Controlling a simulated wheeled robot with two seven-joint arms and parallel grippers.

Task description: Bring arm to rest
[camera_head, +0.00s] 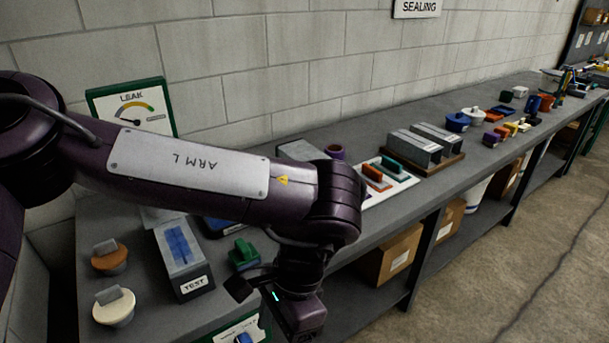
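My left arm (200,170), dark purple with a pale plate marked "ARM L", reaches in from the left over the bench. Its forearm runs to the right and the wrist bends down near the bench's front edge. My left gripper (298,312) hangs at the bottom of the view, close to a green clamp-like piece (244,255). Its fingertips are not clearly shown, so I cannot tell whether it is open or holds anything. My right arm and gripper are not in view.
The long grey bench (470,165) runs along the block wall to the far right. Near the arm are a grey TEST box (184,262), two round plugs, a LEAK gauge (133,108) and a tray (388,183) with handled tools. Cardboard boxes (392,258) stand below.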

